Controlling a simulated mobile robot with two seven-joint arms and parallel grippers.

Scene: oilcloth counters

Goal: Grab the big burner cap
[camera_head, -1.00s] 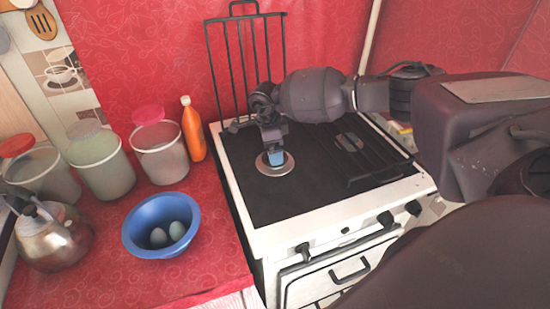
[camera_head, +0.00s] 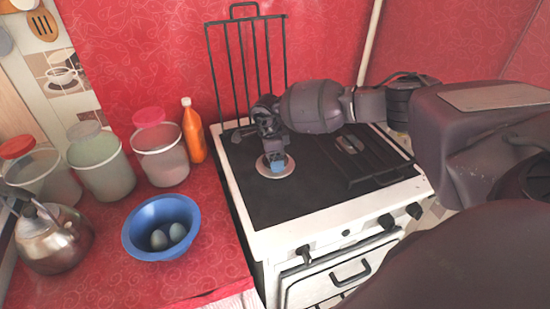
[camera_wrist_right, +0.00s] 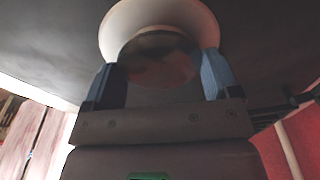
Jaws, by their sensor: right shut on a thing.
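My right gripper (camera_head: 275,161) reaches down from the right onto the front-left burner of the stove. In the right wrist view, its two blue fingertips (camera_wrist_right: 160,75) press on both sides of the round, dull brownish big burner cap (camera_wrist_right: 158,60). A pale round burner ring (camera_head: 262,170) lies around the cap on the dark stove top; it also shows in the right wrist view (camera_wrist_right: 125,18). From the head, the gripper mostly hides the cap. I cannot tell whether the cap is lifted. My left gripper is not in view.
The white stove (camera_head: 290,235) has a raised grate (camera_head: 247,65) at the back and another grate (camera_head: 385,178) lying on the right. A blue bowl (camera_head: 140,248) with eggs, an orange bottle (camera_head: 193,135), several jars and a kettle (camera_head: 55,245) stand on the red counter left of it.

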